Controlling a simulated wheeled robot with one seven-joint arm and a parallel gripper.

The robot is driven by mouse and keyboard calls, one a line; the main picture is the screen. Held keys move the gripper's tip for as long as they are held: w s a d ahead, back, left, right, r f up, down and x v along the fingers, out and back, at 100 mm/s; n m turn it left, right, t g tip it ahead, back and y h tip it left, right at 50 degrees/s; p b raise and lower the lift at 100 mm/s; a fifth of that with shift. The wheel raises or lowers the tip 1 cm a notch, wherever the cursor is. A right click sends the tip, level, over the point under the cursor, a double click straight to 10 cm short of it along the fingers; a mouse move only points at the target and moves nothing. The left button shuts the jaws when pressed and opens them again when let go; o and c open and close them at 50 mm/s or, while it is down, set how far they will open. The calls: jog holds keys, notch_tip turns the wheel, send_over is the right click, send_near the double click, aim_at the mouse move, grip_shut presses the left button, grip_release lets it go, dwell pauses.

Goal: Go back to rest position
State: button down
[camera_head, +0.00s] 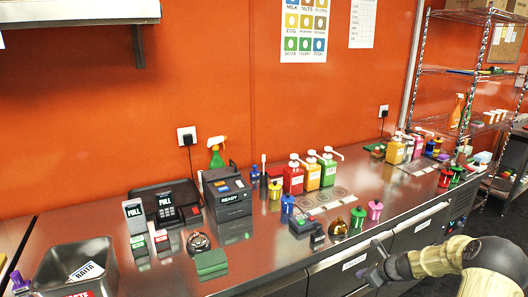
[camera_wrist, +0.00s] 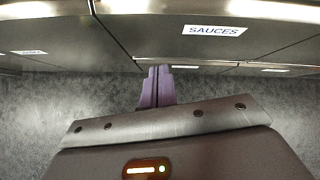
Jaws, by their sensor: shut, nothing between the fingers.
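My gripper (camera_head: 376,263) is in front of the counter's drawer fronts, at the lower right of the head view. It is apart from everything on the counter. In the wrist view my gripper (camera_wrist: 158,72) shows as two purple fingers pressed together, with nothing between them. Ahead of the fingers is a steel drawer front (camera_wrist: 120,30) with a white label reading SAUCES (camera_wrist: 215,30). My arm reaches in from the right edge of the head view.
The steel counter (camera_head: 262,245) holds a READY printer (camera_head: 232,196), a card terminal (camera_head: 168,208), pump bottles (camera_head: 312,172) and several small colored jars. A steel bin (camera_head: 52,262) is at left, a wire rack (camera_head: 440,70) at right. Grey floor below the drawers is clear.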

jog(key=s+a+r+n+g+h+p, duration=0.1)
jog(key=s+a+r+n+g+p, duration=0.1)
jog(key=s+a+r+n, duration=0.5)
jog(key=s+a+r+n+g+h+p, duration=0.1)
jog(key=s+a+r+n+g+p, duration=0.2)
jog(key=a+r+n, duration=0.5)
jog(key=s+a+r+n+p, duration=0.1)
jog(key=s+a+r+n, duration=0.1)
jog(key=s, duration=0.4)
jog(key=s+a+r+n+h+p, duration=0.1)
jog(key=s+a+r+n+p, duration=0.1)
jog(key=s+r+n, duration=0.3)
jog(key=s+a+r+n+p, duration=0.1)
jog(key=s+a+r+n, duration=0.2)
jog(key=s+n, duration=0.3)
jog(key=shift+s+a+r+h, duration=0.2)
jog(key=shift+s+h, duration=0.2)
jog(key=shift+s, duration=0.35)
jog(key=shift+w, duration=0.1)
